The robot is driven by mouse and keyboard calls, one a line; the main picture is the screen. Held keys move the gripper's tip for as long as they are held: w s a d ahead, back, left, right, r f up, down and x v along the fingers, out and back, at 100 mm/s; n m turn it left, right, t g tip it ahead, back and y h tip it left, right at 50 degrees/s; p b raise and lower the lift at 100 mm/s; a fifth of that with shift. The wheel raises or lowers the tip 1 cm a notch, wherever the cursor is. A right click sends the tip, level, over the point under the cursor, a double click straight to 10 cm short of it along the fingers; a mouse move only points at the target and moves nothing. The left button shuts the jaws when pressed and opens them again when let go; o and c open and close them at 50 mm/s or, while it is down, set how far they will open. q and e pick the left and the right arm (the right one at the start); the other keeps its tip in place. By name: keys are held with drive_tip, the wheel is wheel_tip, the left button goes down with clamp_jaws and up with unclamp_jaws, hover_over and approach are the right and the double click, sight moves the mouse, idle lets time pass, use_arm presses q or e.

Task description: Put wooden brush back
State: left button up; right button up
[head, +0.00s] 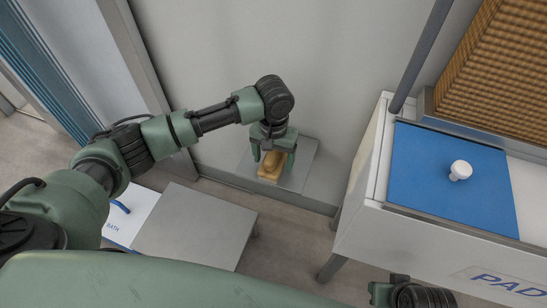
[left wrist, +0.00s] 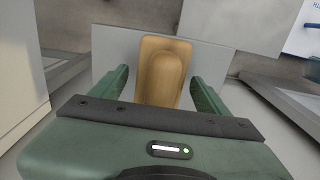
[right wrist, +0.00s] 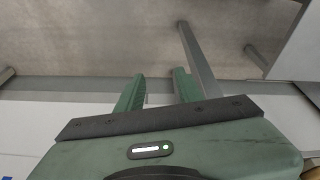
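The wooden brush (head: 269,170) is a tan block with a raised, rounded grip on top. It appears to lie on a small grey plate (head: 298,178) against the pale wall. My left gripper (head: 274,160) is right over the brush, pointing down, and hides part of it. In the left wrist view the brush (left wrist: 161,65) lies between the two spread green fingers, with a gap on each side. My right gripper (right wrist: 160,75) is empty, its fingers apart above the floor. In the head view only part of my right arm shows, at the bottom edge.
A white cabinet with a blue lid (head: 455,185) and white knob (head: 460,170) stands at right, beside a brown corrugated pad (head: 505,75). A grey low table top (head: 195,225) and a white box marked BATH (head: 128,214) are at lower left. Floor between is clear.

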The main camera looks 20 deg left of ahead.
use_arm(q)
drive_tip(key=shift+r, duration=0.25)
wheel_tip(320, 180, up, 11)
drive_tip(key=p, duration=0.3)
drive_tip(key=shift+f, duration=0.15)
drive_tip(key=shift+r, duration=0.55)
use_arm(e)
wheel_tip(320, 180, down, 12)
drive_tip(key=s, duration=0.1)
drive_tip(key=shift+g, duration=0.3)
drive_tip(key=shift+r, duration=0.1)
